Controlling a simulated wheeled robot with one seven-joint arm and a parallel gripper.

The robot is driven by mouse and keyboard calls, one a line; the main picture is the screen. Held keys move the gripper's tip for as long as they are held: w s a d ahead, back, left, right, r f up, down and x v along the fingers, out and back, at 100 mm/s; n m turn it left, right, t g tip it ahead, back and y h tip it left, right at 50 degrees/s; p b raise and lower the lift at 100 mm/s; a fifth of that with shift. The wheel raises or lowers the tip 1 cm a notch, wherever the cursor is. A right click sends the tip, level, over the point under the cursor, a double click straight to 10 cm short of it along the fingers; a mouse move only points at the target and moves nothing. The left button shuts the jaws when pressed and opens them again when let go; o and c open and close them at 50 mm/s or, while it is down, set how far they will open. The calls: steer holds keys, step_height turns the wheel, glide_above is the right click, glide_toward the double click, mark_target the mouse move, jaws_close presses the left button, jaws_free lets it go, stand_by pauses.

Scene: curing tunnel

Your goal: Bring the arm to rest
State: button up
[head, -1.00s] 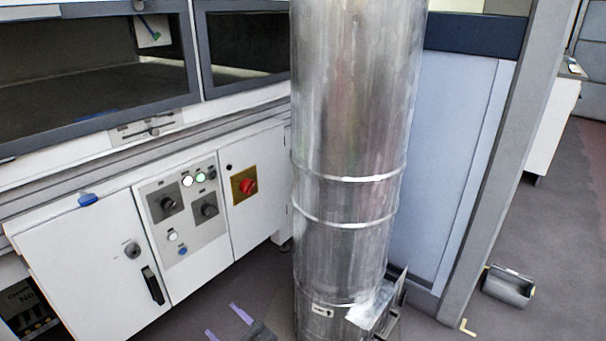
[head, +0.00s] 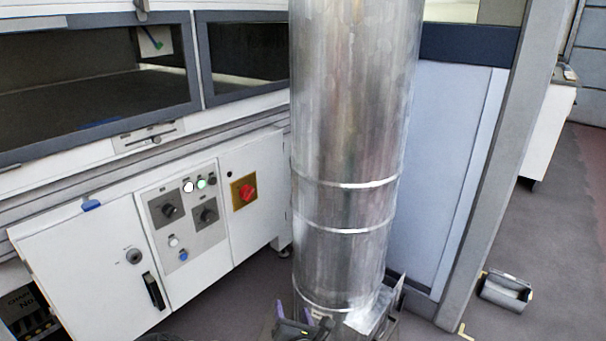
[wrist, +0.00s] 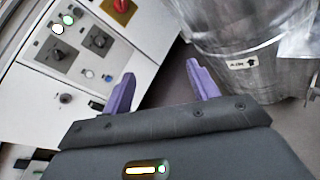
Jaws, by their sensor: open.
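My gripper (wrist: 160,88) shows in the wrist view with its two purple fingers spread apart and nothing between them. In the head view my gripper (head: 293,312) is at the bottom edge, in front of the foot of the metal duct (head: 345,150); its lower parts are partly cut off by the frame. In the wrist view the duct (wrist: 245,45) stands close to the right finger; I cannot tell the exact gap. The floor shows between the fingers.
A white cabinet (head: 90,265) with a control panel (head: 185,222) and a red rotary switch (head: 244,190) stands at left. A windowed tunnel housing (head: 100,75) is above it. A grey post (head: 500,150) stands right of the duct. A metal canister (head: 506,290) lies on the floor at right.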

steer(key=s+d+f+m+g+h+p, duration=0.1)
steer(key=d+m+g+h, duration=0.15)
steer(key=d+m, duration=0.5)
steer(key=s+d+m+g+h, duration=0.2)
steer(key=d+m+g, duration=0.2)
steer(key=m, duration=0.6)
steer(key=s+d+r+m+g+y+p, duration=0.1)
steer(key=s+d+r+m+g, duration=0.2)
steer(key=s+r+m, duration=0.4)
steer(key=s+d+r+m+g+p, duration=0.1)
steer(key=s+d+r+m+g, duration=0.2)
steer(key=s+r+m, duration=0.4)
steer(key=w+p+v, duration=0.2)
steer(key=p+v, duration=1)
steer(key=w+r+p+v, duration=0.1)
steer(key=w+p+v, duration=0.2)
steer(key=p+v, duration=0.9)
steer(key=w+d+r+p+v, duration=0.1)
steer(key=w+p+v, duration=0.2)
steer(key=p+v, duration=0.9)
steer(key=shift+w+m+p, duration=0.35)
steer(key=shift+w+p, duration=0.25)
steer(key=shift+p, duration=0.1)
